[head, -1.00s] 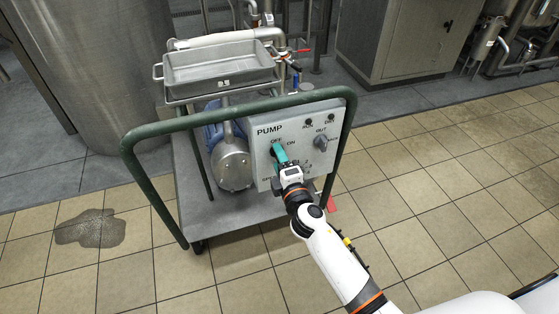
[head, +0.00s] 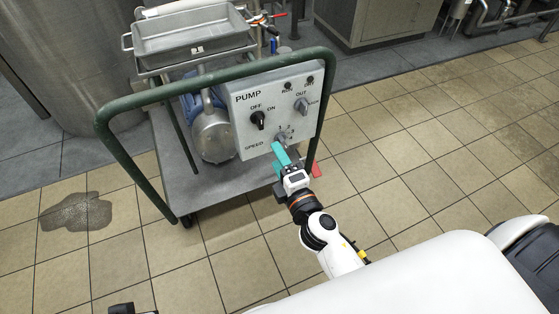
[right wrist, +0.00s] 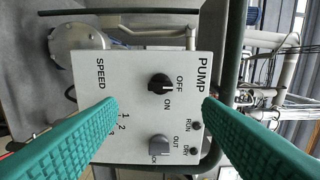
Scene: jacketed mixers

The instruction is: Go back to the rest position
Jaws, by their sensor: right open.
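My right gripper (head: 279,152) is open and empty, its teal fingers spread in front of the pump's control panel (head: 243,100). In the right wrist view the fingers (right wrist: 161,106) stand apart with the panel between and beyond them. The black OFF/ON knob (head: 258,120) shows free of the fingers, also in the right wrist view (right wrist: 160,84). In the head view the fingertips overlap the lower part of the SPEED dial (head: 281,139); in the wrist view a finger hides it. A dark part at the bottom left edge may be my left gripper (head: 122,308); its jaws cannot be made out.
The pump cart has a green tube frame (head: 110,138) close to my right gripper and a metal tray (head: 190,38) on top. A grey OUT knob (head: 303,105) is on the panel. A wet patch (head: 77,212) lies on the tiles. The tiled floor (head: 430,150) right is clear.

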